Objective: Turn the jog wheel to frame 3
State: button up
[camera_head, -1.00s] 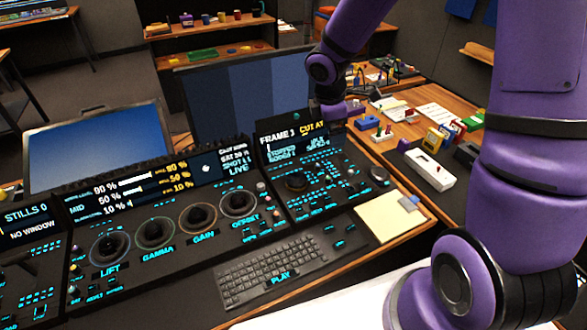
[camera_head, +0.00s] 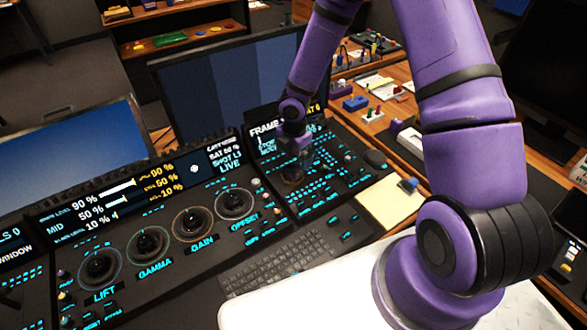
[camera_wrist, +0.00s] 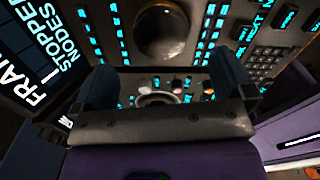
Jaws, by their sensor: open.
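The frame display (camera_head: 268,130) reads "FRAME", but my arm covers the number.
Trackballs, such as offset (camera_head: 235,204), lie left of the wheel. A keyboard (camera_head: 275,262) lies in front, with a yellow pad (camera_head: 390,203) at right. A large monitor (camera_head: 225,90) stands behind. Small buttons surround the wheel closely.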

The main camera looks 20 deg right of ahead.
aim_at(294, 171)
notch_tip(294, 171, down, 7)
jog(key=shift+r, duration=0.1)
jog(key=shift+c, duration=0.2)
jog(key=c, duration=0.8)
jog(key=shift+c, duration=0.2)
jog(key=shift+m, duration=0.4)
jog(key=m, duration=0.5)
jog(key=shift+s, duration=0.1)
jog(key=m, duration=0.6)
jog(key=shift+s, duration=0.1)
